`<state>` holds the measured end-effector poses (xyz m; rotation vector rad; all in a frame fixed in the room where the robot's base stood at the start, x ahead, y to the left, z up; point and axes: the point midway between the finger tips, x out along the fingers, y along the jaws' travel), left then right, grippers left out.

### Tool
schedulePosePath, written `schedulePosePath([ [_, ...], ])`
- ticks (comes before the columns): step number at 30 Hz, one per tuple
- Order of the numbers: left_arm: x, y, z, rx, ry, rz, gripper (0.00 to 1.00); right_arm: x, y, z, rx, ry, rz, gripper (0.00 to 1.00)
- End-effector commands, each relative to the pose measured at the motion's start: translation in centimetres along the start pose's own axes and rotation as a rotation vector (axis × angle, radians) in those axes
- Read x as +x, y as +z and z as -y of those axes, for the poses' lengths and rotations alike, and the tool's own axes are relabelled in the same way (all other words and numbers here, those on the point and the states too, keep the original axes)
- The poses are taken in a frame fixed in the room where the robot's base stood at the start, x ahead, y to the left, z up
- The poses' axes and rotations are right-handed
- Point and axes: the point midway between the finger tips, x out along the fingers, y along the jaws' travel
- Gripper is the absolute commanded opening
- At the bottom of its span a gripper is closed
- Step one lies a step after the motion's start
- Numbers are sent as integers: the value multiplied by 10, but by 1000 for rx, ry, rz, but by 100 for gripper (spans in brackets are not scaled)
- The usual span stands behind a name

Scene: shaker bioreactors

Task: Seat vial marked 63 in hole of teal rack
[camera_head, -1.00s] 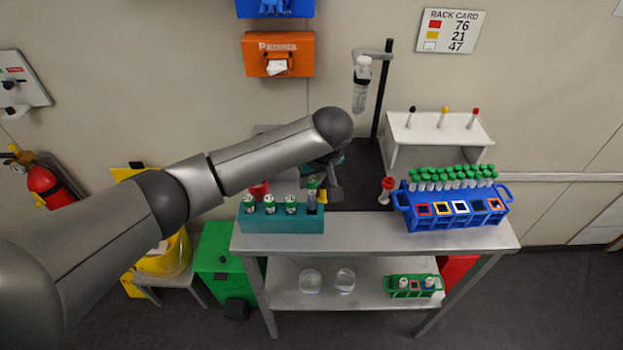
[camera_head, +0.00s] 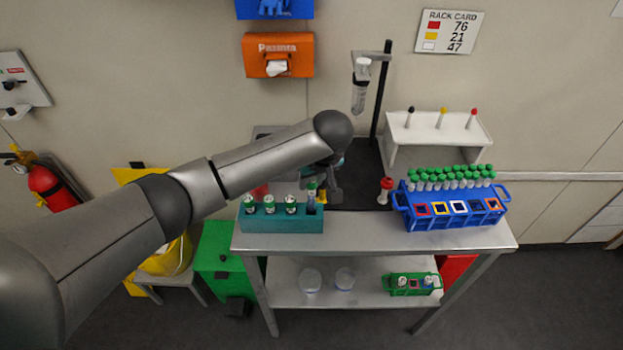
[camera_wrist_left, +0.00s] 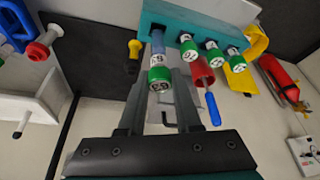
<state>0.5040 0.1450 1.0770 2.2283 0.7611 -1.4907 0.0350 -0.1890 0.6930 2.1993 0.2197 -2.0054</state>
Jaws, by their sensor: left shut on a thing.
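The teal rack (camera_head: 282,224) stands at the left front of the steel table, with several green-capped vials in a row. The vial marked 63 (camera_wrist_left: 160,79) has a green cap and is at the rack's right end in the head view (camera_head: 311,196). My left gripper (camera_wrist_left: 161,58) is shut on this vial, one finger on each side. The vial looks roughly upright, with its lower part at the end hole of the rack, also seen in the wrist view (camera_wrist_left: 204,14). How deep it sits is hidden.
A red-capped tube (camera_head: 385,190) stands right of the rack. The blue rack (camera_head: 455,217) with several vials is at the table's right. A white stand (camera_head: 436,131) and a clamp stand (camera_head: 381,90) are behind.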

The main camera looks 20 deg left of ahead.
Motion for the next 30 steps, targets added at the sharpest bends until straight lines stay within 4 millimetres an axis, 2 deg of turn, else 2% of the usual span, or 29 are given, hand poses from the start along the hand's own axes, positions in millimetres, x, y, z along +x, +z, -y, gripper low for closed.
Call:
schedulePosePath([
  [18,-1,-1,0,-1,1,0,0,-10,-1,1,0,-1,-1,50],
  [30,3,1,0,0,0,1,0,-10,-1,1,0,-2,-1,50],
])
